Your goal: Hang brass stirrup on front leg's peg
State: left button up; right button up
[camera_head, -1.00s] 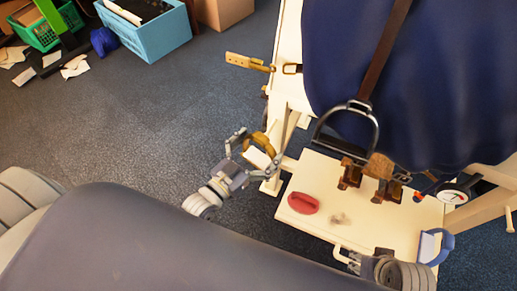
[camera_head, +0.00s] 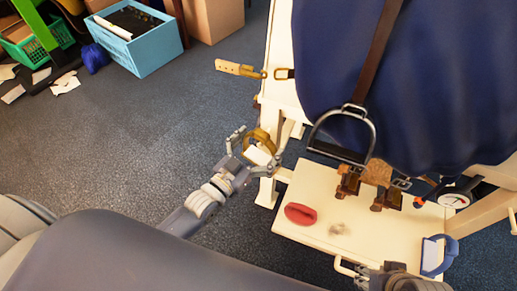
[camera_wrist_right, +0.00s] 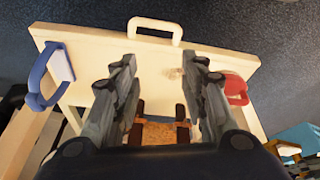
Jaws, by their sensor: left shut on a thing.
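The brass stirrup (camera_head: 262,136), a yellow arched ring with a pale tread, is between the fingers of my left gripper (camera_head: 255,149), which is shut on it. Gripper and stirrup are in front of the cream front leg (camera_head: 267,190) of the stand in the head view. I cannot pick out the leg's peg; the stirrup and gripper cover part of that leg. My right gripper (camera_wrist_right: 166,85) is open and empty in the right wrist view, its fingers apart over the cream shelf (camera_wrist_right: 165,60). In the head view it is hardly visible at the bottom edge.
A dark stirrup (camera_head: 345,135) hangs on a strap against the blue saddle cover (camera_head: 410,90). The shelf holds a red object (camera_head: 300,214), wooden blocks with a brown piece (camera_head: 377,172), and a blue clamp-like part (camera_head: 438,255). A strap with buckle (camera_head: 238,69) sticks out left.

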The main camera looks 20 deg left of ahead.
pick_arm(q)
jog(key=shift+w+b, duration=0.35)
jog(key=shift+w, duration=0.3)
jog(key=shift+w+d+f, duration=0.1)
jog(key=shift+w+f, duration=0.35)
jog(key=shift+w+f+b, duration=0.1)
jog(key=shift+f+b, duration=0.15)
jog(key=shift+b, duration=0.05)
pick_arm(e)
jog(key=w+a+r+t, duration=0.1)
jog(key=w+a+t, duration=0.1)
jog(key=w, duration=0.4)
jog(key=shift+r+t+y, duration=0.35)
jog(key=shift+t+y, duration=0.05)
jog(key=shift+t, duration=0.2)
jog(key=shift+w, duration=0.15)
pick_arm(q)
jog(key=shift+f, duration=0.1)
pick_arm(e)
jog(key=shift+d, duration=0.1)
pick_arm(q)
jog(key=o, duration=0.8)
jog(key=shift+o, duration=0.2)
jog(key=v, duration=1.2)
